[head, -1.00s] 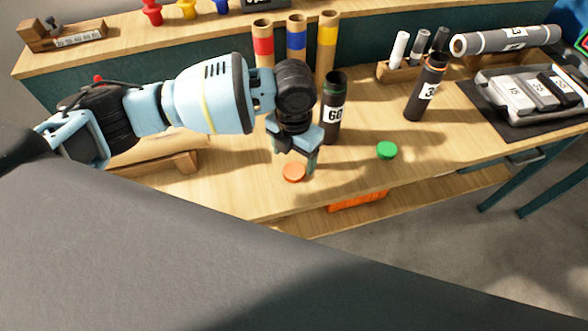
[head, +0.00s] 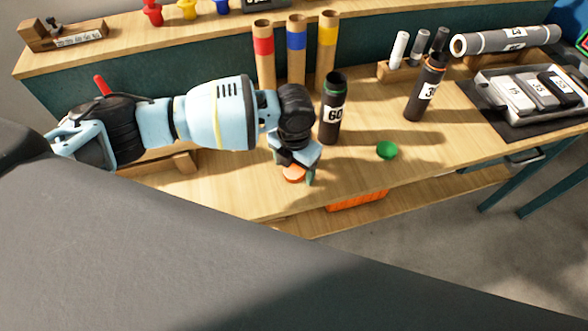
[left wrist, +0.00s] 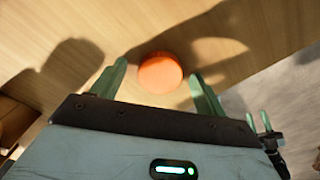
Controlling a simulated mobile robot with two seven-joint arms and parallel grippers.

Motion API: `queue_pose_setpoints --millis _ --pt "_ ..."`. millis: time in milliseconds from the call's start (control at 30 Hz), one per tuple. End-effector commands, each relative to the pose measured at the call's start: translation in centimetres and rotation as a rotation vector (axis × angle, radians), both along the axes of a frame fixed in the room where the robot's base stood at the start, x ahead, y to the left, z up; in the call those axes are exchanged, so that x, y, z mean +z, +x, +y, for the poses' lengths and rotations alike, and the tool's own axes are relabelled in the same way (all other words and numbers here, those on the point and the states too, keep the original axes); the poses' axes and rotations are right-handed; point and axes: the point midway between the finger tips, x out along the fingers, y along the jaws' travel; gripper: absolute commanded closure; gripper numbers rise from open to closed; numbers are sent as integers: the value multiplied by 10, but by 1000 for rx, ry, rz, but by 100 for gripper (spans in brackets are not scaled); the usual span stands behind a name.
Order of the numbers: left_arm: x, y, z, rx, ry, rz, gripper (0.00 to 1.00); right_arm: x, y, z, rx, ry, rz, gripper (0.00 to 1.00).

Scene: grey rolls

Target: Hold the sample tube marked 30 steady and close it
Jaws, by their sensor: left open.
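The black tube with a label starting with 3 (head: 427,90) stands upright on the bench, with an orange ring at its top. Its second digit is hard to read. An orange cap (head: 292,174) lies on the bench near the front edge. My left gripper (head: 297,178) is open just above the cap and partly hides it. In the left wrist view the orange cap (left wrist: 160,73) lies between the two spread fingers, towards their tips. The black tube marked 60 (head: 331,110) stands upright just right of my left gripper.
A green cap (head: 387,150) lies on the bench right of tube 60. Cardboard tubes with red, blue and yellow bands (head: 296,55) stand behind. A tray with numbered pieces (head: 530,95) sits on a dark mat at right.

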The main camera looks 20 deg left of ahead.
Motion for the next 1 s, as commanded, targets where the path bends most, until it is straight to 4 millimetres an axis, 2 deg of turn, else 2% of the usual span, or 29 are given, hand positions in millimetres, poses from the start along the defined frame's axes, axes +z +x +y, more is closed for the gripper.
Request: queue_pose_setpoints --millis 133,167,500,800,1000 --pt "0 0 0 0 0 0 26 0 0 -1 4 -3 0 64" --pt "0 0 0 0 0 0 29 0 0 -1 5 -4 0 64" --pt "0 0 0 0 0 0 73 0 -1 -3 9 -7 0 64" --pt "2 0 0 0 0 -1 74 0 -1 -2 8 -6 0 64" --pt "15 1 0 -1 -1 -3 74 -1 -1 -2 6 -4 2 64"
